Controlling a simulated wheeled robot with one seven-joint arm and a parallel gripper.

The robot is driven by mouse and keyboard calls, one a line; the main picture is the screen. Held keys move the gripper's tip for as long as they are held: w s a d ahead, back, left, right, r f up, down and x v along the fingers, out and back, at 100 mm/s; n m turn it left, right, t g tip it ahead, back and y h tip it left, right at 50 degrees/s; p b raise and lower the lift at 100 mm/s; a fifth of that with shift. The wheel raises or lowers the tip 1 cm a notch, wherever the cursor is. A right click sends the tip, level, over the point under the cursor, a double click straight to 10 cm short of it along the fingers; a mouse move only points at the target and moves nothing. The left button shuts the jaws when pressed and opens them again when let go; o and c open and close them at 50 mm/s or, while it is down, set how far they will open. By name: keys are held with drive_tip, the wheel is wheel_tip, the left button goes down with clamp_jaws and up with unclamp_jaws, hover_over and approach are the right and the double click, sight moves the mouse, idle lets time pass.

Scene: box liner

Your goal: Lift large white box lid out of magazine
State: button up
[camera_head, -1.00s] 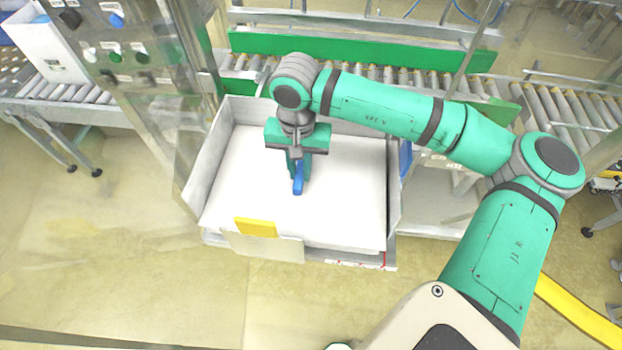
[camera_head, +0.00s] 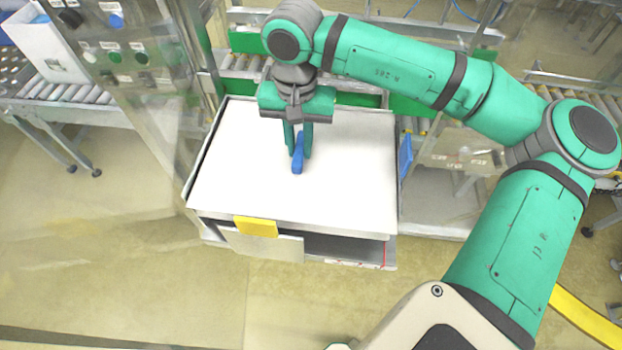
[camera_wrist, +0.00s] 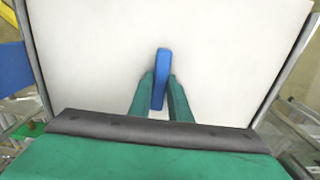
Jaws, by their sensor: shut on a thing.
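The large white box lid (camera_head: 345,190) is a flat white panel with a blue handle (camera_head: 297,160) standing up near its middle. My gripper (camera_head: 298,148) is above the lid, with its green fingers shut on the blue handle. The lid is raised to about the top of the grey magazine (camera_head: 262,243), and a dark gap shows under its front edge. In the wrist view the handle (camera_wrist: 160,80) stands between my two fingers (camera_wrist: 160,95), and the lid (camera_wrist: 90,60) fills most of the picture. The inside of the magazine is mostly hidden under the lid.
A yellow block (camera_head: 256,227) sits on the magazine's front wall. A roller conveyor with green side rails (camera_head: 370,40) runs behind. A clear panel with a button box (camera_head: 115,35) stands at left. A blue part (camera_head: 405,155) is close to the lid's right edge.

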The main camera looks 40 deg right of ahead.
drive_tip(key=shift+r, duration=4)
